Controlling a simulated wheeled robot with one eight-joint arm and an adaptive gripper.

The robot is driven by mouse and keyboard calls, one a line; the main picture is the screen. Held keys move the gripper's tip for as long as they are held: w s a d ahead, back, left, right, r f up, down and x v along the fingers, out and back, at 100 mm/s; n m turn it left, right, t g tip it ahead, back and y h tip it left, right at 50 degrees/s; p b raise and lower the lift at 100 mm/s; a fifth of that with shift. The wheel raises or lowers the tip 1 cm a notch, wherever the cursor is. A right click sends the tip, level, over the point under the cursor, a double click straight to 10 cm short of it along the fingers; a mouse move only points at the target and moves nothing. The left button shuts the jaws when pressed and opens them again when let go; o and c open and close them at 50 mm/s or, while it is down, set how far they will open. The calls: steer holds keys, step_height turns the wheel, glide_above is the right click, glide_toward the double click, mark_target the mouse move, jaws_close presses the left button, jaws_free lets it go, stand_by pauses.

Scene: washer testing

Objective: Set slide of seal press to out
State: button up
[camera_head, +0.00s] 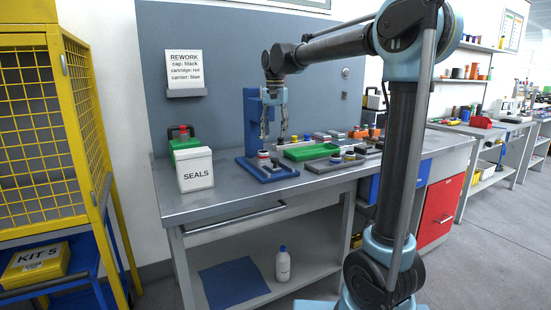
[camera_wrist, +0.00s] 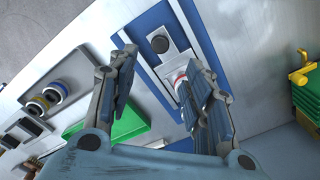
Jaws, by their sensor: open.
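The seal press (camera_head: 252,122) is a blue upright on a blue base on the metal bench. A white part with a red ring (camera_wrist: 180,79) sits on the slide, partly hidden by a finger. My gripper (camera_head: 273,138) is open and empty, pointing down above the base in front of the upright. In the wrist view my gripper (camera_wrist: 158,85) has fingers apart, the right one overlapping the slide.
A green tray (camera_head: 312,151) and a grey tray with small parts (camera_head: 332,165) lie right of the press. A white SEALS box (camera_head: 195,170) and a green container (camera_head: 184,143) stand left. The bench's front strip (camera_head: 235,200) is clear. A yellow cage (camera_head: 40,110) stands far left.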

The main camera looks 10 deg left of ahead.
mark_target(275, 159)
step_height(275, 159, down, 11)
steer(key=shift+r, duration=0.15)
steer(key=shift+c, duration=0.3)
jaws_close()
